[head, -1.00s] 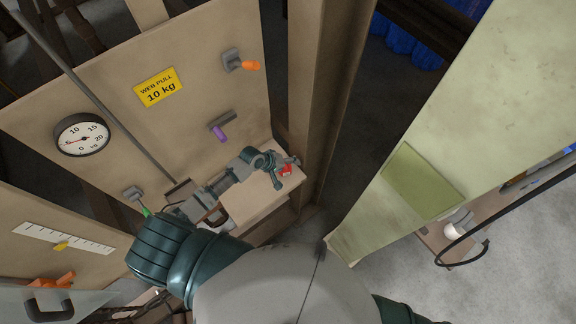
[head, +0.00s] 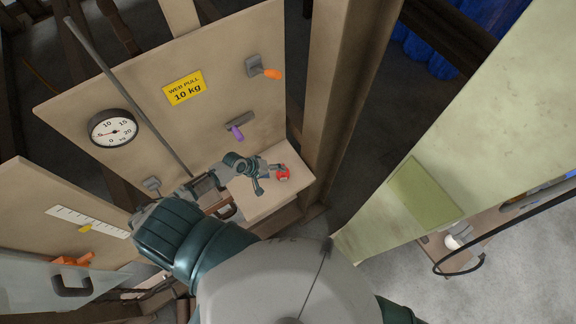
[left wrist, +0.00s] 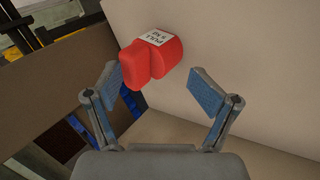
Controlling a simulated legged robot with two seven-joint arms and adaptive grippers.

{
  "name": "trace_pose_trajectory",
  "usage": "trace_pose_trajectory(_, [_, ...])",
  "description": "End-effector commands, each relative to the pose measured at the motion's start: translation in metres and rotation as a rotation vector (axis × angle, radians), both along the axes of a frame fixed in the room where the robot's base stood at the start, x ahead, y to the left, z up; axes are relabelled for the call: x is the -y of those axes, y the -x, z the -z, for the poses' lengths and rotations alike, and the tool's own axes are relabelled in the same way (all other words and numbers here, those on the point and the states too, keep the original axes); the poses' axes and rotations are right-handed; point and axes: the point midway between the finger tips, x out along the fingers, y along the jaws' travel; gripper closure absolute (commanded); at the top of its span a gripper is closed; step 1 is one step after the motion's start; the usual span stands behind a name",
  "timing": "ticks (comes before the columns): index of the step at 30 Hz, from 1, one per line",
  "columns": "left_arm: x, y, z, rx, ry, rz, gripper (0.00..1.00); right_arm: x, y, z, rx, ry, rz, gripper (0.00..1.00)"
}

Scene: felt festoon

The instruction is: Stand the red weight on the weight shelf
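The red weight (head: 283,173) is on the pale shelf (head: 262,204) below the yellow sign. In the left wrist view the weight (left wrist: 154,55) is a rounded red body with a white label, set against a pale surface. My left gripper (head: 268,178) is just left of the weight, its fingers spread. In the left wrist view my left gripper (left wrist: 156,88) is open and empty, and the weight is just beyond its fingertips, apart from both pads. The weight's underside is not clear. My right gripper is out of view.
A beige panel behind carries a dial gauge (head: 112,128), a yellow sign (head: 183,88), an orange-handled lever (head: 266,68) and a purple-handled lever (head: 238,129). A wooden post (head: 338,100) rises right of the shelf. A pale green sheet (head: 450,130) hangs at right.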

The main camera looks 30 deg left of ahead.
Motion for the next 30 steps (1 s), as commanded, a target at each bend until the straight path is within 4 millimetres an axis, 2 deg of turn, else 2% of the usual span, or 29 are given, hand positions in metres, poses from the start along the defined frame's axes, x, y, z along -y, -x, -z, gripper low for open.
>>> trace_pose_trajectory(5, [-0.015, 0.015, 0.002, -0.002, -0.002, 0.0, 0.2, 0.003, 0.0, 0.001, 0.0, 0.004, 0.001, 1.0])
trace_pose_trajectory(14, [-0.018, 0.018, 0.002, -0.001, 0.0, 0.001, 0.2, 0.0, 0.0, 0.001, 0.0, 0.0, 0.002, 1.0])
trace_pose_trajectory(17, [-0.017, 0.018, 0.001, -0.001, -0.002, 0.0, 0.0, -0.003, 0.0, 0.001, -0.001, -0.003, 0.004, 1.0])
trace_pose_trajectory(25, [-0.017, 0.017, 0.001, 0.0, 0.0, 0.0, 0.0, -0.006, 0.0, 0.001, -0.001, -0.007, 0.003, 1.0])
trace_pose_trajectory(30, [-0.021, 0.02, -0.003, -0.001, -0.001, 0.0, 0.0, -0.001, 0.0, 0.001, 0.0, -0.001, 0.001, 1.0])
